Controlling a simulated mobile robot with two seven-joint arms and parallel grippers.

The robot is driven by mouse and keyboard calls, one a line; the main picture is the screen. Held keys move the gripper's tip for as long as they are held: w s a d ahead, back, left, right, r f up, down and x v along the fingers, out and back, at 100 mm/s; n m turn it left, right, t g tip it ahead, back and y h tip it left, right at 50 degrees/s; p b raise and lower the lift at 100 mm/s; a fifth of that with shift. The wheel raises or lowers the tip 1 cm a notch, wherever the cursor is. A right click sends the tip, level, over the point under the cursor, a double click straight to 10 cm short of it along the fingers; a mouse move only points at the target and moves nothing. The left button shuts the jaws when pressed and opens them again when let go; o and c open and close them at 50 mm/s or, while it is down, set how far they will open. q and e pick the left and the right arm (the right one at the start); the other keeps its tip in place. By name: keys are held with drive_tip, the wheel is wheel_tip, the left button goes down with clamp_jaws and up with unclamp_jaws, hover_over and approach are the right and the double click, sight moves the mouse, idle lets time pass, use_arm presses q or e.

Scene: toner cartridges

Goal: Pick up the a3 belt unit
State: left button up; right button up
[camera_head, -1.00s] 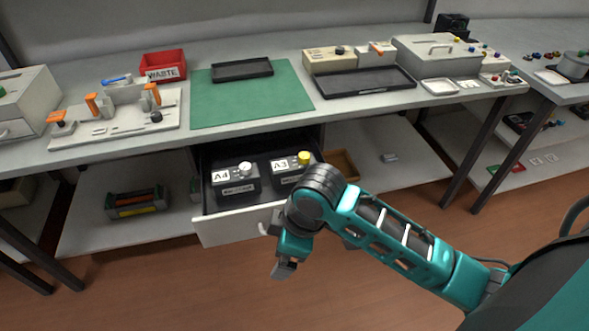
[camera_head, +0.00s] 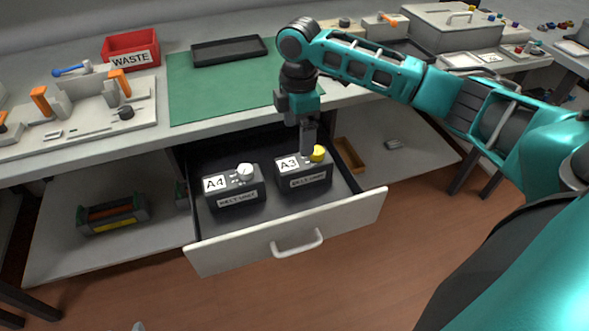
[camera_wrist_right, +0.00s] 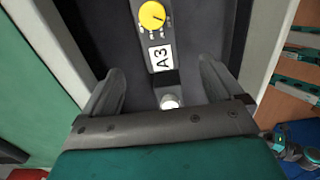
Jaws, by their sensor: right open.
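The A3 belt unit (camera_head: 304,176) is a dark box with a white A3 label and a yellow knob, in the right part of the open drawer (camera_head: 222,252). The A4 belt unit (camera_head: 236,188), with a white knob, sits to its left. My right gripper (camera_head: 307,150) points down over the A3 unit, close to its back edge. In the right wrist view the right gripper (camera_wrist_right: 161,88) is open, with the A3 label and yellow knob (camera_wrist_right: 152,15) beyond and between its fingers. Contact with the unit cannot be told.
The green mat (camera_head: 205,95) lies on the bench above the drawer, with a black tray (camera_head: 229,50) and the red WASTE bin (camera_head: 131,50) behind. The bench's front edge overhangs the drawer's back. A brown tray (camera_head: 349,156) lies right of the drawer.

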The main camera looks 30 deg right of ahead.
sight(299, 161)
wheel_tip(299, 161, down, 7)
drive_tip(key=shift+s+r+b, duration=0.1)
drive_tip(key=shift+s+b, duration=0.05)
drive_tip(key=shift+b, duration=0.55)
drive_tip(key=shift+f, duration=0.75)
drive_tip(key=f+b, duration=0.1)
drive_tip(key=f, duration=0.1)
drive_tip(key=f+b, duration=0.1)
drive_tip(key=f, duration=0.1)
drive_tip(key=shift+w+d+f, duration=0.1)
drive_tip(key=shift+w+f, duration=0.05)
drive_tip(key=shift+w, duration=0.05)
use_arm(q)
drive_tip(key=shift+d+f, duration=0.25)
drive_tip(key=shift+f, duration=0.2)
drive_tip(key=shift+d+f, duration=0.2)
drive_tip(key=shift+f, duration=0.25)
drive_tip(key=shift+s, duration=0.1)
use_arm(e)
drive_tip(key=shift+c, duration=0.3)
drive_tip(key=c, duration=1.2)
use_arm(q)
drive_tip(key=shift+s+f, duration=0.15)
drive_tip(key=shift+f, duration=0.1)
use_arm(e)
drive_tip(key=shift+c, duration=0.7)
drive_tip(key=shift+r, duration=0.2)
